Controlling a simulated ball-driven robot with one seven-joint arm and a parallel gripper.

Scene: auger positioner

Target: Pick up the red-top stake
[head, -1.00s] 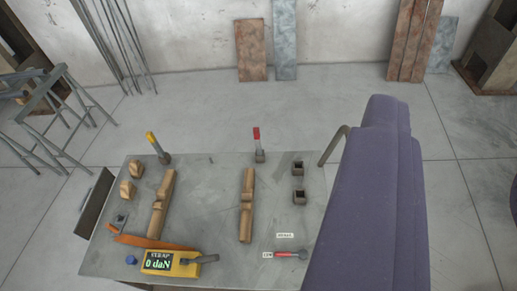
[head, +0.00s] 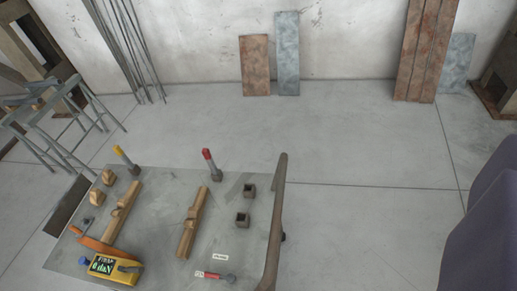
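The red-top stake (head: 210,163) stands near the far edge of the grey table (head: 160,225), leaning slightly, with its grey lower end in a small dark socket. A yellow-top stake (head: 125,159) stands similarly to its left. Another red-ended piece (head: 214,276) lies flat near the front of the table, beside small white labels. My gripper is not visible in the head view, so I cannot tell its state or its distance from the stake.
Two empty square sockets (head: 243,219) sit right of a wooden bar (head: 193,223). A yellow display device (head: 114,269) is at front left. A brown curved rail (head: 274,225) borders the table's right side. A large purple form (head: 485,235) fills the lower right.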

